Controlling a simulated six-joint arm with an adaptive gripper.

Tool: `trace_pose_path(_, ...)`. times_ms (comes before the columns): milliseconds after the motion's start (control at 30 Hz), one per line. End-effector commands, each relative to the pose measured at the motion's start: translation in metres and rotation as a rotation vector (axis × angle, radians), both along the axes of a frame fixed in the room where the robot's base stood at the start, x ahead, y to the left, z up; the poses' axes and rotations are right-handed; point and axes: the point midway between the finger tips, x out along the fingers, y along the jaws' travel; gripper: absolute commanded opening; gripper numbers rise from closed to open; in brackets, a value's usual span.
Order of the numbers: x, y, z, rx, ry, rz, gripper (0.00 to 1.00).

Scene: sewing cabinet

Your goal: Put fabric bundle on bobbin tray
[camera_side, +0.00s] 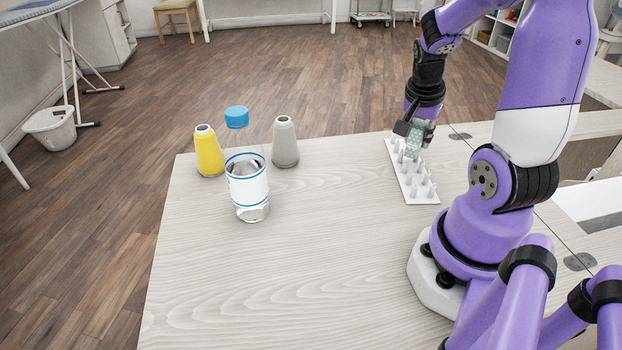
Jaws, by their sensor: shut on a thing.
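The fabric bundle (414,138) is a small green patterned piece, held upright in my gripper (416,131). My gripper points down at the far right part of the table and is shut on the bundle. The bobbin tray (420,195) is a white board with several upright pegs, directly below and around the bundle in the picture. The bundle's lower end is at the far pegs. I cannot tell whether it touches them or the tray. The gripper partly hides the bundle and the far end of the tray.
The wooden table (290,270) is clear in the middle and front.

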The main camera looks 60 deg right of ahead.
Motion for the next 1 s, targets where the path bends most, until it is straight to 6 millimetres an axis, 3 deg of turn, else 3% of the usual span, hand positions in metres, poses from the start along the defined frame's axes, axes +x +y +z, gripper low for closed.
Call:
trace_pose_path(133,0.000,0.000,-0.005,0.002,0.002,-0.001,0.07)
trace_pose_path(167,0.000,0.000,-0.005,0.001,0.001,0.000,0.40)
trace_pose_path(200,0.000,0.000,-0.004,0.001,0.001,0.000,0.60)
trace_pose_path(667,0.000,0.000,0.003,-0.002,-0.002,0.001,0.60)
trace_pose_path(1000,0.001,0.022,0.072,-0.004,-0.006,0.003,0.60)
